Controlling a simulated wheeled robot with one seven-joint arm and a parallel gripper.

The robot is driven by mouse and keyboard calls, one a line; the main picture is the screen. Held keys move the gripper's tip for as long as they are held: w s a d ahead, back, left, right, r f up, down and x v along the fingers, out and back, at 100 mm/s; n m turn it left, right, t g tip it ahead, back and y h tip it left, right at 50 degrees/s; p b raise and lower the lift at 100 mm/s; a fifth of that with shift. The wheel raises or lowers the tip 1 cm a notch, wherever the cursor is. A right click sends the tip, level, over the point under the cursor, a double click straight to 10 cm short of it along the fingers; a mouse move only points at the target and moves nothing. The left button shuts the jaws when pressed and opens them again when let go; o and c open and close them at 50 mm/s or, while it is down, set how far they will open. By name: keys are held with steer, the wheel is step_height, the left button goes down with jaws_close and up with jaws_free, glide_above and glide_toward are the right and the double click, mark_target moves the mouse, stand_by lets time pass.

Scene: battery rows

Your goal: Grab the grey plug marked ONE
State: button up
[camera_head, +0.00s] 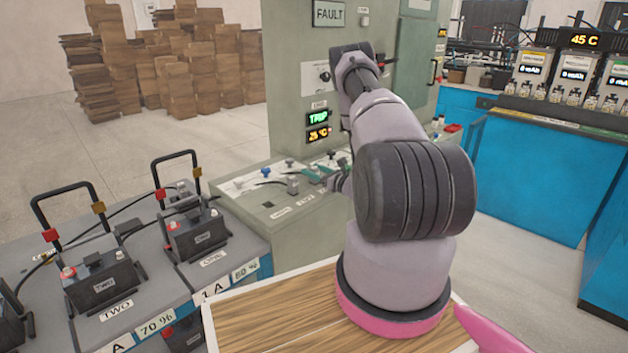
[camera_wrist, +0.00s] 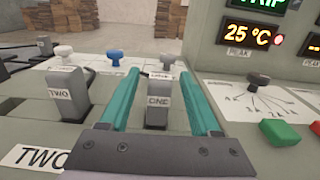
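The grey plug marked ONE (camera_wrist: 157,103) stands upright on the panel in the wrist view, its label facing me. My gripper (camera_wrist: 162,88) has its two teal fingers spread apart, with the plug showing between them, nearer the right finger. I cannot tell from this view whether the fingers reach around it. No finger visibly presses on it. A similar grey plug marked TWO (camera_wrist: 68,95) stands to the left, outside the left finger. In the head view my gripper (camera_head: 325,174) is over the console panel, partly hidden by my arm.
Blue (camera_wrist: 115,56) and white (camera_wrist: 64,52) knobs stand behind the plugs. A black knob (camera_wrist: 258,80) on a dial and green (camera_wrist: 280,132) and red (camera_wrist: 312,134) buttons lie to the right. Battery units ONE (camera_head: 200,235) and TWO (camera_head: 105,285) stand left of the console (camera_head: 285,225).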

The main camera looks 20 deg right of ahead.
jaws_close()
